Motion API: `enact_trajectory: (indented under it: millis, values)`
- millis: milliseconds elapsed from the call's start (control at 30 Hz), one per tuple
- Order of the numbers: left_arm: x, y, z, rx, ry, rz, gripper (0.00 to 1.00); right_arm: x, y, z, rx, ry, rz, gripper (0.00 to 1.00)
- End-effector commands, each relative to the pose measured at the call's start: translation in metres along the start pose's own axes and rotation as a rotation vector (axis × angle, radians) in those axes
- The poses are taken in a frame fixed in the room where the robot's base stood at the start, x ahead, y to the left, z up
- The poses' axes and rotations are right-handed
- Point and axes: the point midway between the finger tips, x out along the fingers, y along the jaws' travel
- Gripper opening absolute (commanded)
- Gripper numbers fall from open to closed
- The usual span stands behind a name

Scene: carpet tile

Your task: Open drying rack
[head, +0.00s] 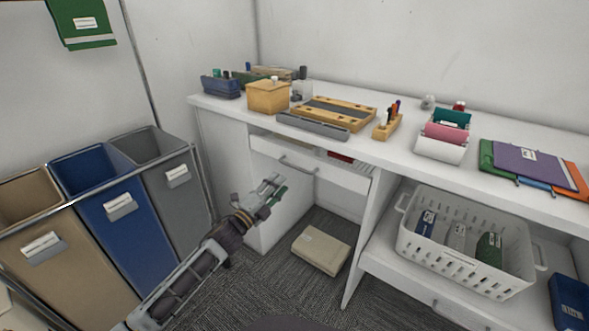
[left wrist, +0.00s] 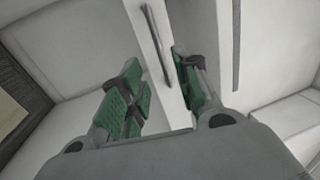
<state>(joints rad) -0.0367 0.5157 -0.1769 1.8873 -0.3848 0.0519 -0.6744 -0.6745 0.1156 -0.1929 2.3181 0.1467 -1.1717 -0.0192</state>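I can't make out a drying rack in either view. The drawer (head: 345,177) under the white desk is slightly open, with a red item showing inside. Its grey bar handle (head: 298,165) is on the drawer front. My left gripper (head: 275,186) is in front of and below the handle, apart from it in the head view. In the left wrist view the gripper (left wrist: 158,75) is open, with green pads spread and nothing held. The handle (left wrist: 156,45) shows beyond and between the fingers. My right gripper is not in view.
Tan, blue (head: 110,215) and grey bins in a metal frame stand at left, near my left arm. A beige box (head: 321,250) lies on the carpet under the desk. A white basket (head: 470,270) sits on the lower right shelf. The desktop (head: 400,165) holds trays, rolls and folders.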

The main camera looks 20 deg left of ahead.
Motion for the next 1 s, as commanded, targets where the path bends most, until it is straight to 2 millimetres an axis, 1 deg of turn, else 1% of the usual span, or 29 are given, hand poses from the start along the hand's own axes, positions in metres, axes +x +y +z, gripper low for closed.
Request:
enact_trajectory:
  millis: [433, 800, 1000]
  values:
    - [0.03, 0.0, 0.0, 0.001, 0.0, -0.001, 0.32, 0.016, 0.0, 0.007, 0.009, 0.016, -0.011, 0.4]
    - [0.055, 0.0, 0.0, 0.0, 0.0, -0.001, 0.32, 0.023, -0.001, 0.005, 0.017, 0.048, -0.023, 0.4]
    - [0.068, -0.001, 0.0, 0.001, 0.001, -0.001, 0.32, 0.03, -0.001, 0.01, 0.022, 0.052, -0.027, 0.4]
